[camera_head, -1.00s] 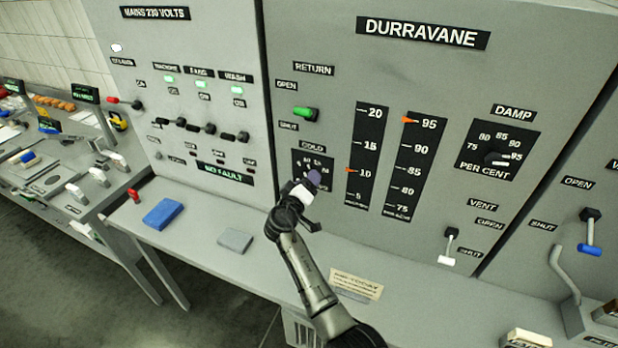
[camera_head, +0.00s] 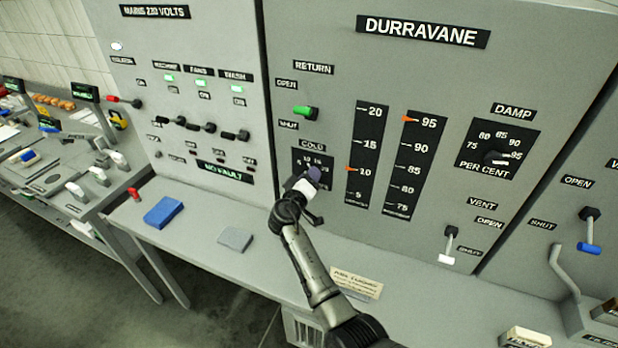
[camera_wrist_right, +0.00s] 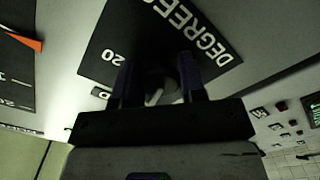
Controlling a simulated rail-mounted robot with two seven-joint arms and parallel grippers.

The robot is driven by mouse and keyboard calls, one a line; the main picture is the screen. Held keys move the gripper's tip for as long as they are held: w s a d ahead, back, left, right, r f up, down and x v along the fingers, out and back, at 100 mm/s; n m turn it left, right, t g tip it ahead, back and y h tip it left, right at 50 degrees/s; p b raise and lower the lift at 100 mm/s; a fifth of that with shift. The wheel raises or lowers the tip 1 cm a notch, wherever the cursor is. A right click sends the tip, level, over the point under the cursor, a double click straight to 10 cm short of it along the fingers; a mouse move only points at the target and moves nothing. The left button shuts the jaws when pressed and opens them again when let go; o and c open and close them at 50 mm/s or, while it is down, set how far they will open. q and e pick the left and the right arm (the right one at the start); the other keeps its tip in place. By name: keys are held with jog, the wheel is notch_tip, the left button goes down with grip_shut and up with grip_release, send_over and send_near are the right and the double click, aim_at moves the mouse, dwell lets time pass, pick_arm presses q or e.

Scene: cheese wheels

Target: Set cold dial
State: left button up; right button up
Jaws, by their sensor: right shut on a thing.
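The cold dial's black plate (camera_head: 314,158) is on the panel under the COLD label (camera_head: 312,146). My right gripper (camera_head: 312,176) is at this plate and covers its lower part. In the right wrist view the dial plate (camera_wrist_right: 120,35) shows "20" and part of the word "DEGREES". There my right gripper (camera_wrist_right: 160,92) has its two fingers on either side of the dial's dark knob (camera_wrist_right: 166,84), shut on it. A pale pointer mark shows between the fingers. Most of the knob and the exact setting are hidden. My left gripper is not in view.
Right of the dial are two scales, one with a red pointer near 10 (camera_head: 350,169), the other near 95 (camera_head: 409,119). A green RETURN lever (camera_head: 305,112) sits just above.

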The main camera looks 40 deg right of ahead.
jog(key=shift+c, duration=1)
jog(key=shift+n, duration=1.4)
jog(key=shift+r+n+p, duration=0.1)
jog(key=shift+n+p, duration=0.4)
jog(key=shift+n, duration=0.6)
jog(key=shift+n+p, duration=0.55)
jog(key=shift+n, duration=0.95)
